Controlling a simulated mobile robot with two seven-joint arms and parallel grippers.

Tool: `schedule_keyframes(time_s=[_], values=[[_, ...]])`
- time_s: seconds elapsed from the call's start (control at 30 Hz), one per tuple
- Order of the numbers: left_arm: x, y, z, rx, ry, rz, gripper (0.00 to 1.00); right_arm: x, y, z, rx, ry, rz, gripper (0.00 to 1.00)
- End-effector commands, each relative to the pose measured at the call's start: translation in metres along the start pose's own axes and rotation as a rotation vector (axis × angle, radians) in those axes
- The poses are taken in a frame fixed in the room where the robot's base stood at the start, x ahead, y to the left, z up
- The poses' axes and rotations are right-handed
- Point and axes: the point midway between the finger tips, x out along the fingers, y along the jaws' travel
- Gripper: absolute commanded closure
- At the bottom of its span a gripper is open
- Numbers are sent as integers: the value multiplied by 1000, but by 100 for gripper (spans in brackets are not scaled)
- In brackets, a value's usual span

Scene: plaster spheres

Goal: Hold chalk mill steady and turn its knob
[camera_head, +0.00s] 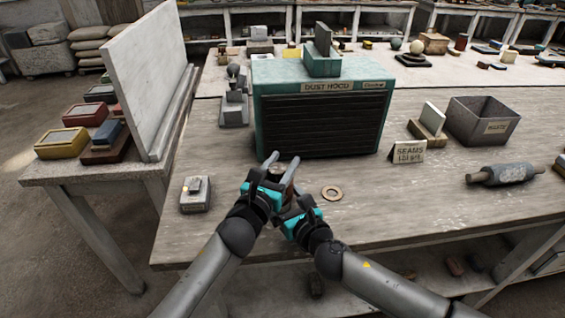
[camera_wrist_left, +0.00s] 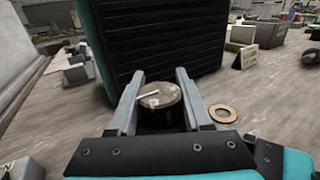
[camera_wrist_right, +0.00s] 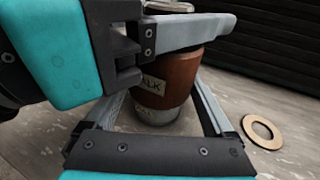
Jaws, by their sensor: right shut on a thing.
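The chalk mill (camera_head: 286,186) stands upright on the table, mostly hidden by my grippers in the head view. In the right wrist view its brown body with a pale label (camera_wrist_right: 168,80) and grey lower part sits between the fingers of my right gripper (camera_wrist_right: 158,110), which is shut on it. In the left wrist view the mill's round top (camera_wrist_left: 160,97), with a small pale bar across it, lies between the spread fingers of my left gripper (camera_wrist_left: 158,90). The left gripper (camera_head: 281,163) is open at the mill's top. My right gripper (camera_head: 296,200) is lower, beside it.
A green dust hood (camera_head: 322,108) stands close behind the mill. A flat ring (camera_head: 332,193) lies to the right, and a small grey box (camera_head: 196,194) to the left. A roller (camera_head: 505,174) and grey bin (camera_head: 482,122) are farther right. The table's front edge is near.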

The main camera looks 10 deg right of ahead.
Motion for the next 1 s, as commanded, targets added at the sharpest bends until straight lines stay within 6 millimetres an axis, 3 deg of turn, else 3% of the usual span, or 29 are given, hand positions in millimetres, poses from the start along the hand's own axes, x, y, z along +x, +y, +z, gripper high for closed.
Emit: schedule_keyframes(time_s=[0.07,0.4,0.73,1.0], values=[[0,0,0,0,0,0,62,0,0,-1,1,2,0,69],[0,0,0,0,1,0,100,0,0,-1,1,2,0,69],[1,-1,1,5,-4,-32,100,0,0,-1,1,2,0,69],[0,-4,1,10,-4,-180,100,0,0,-1,1,2,1,69]])
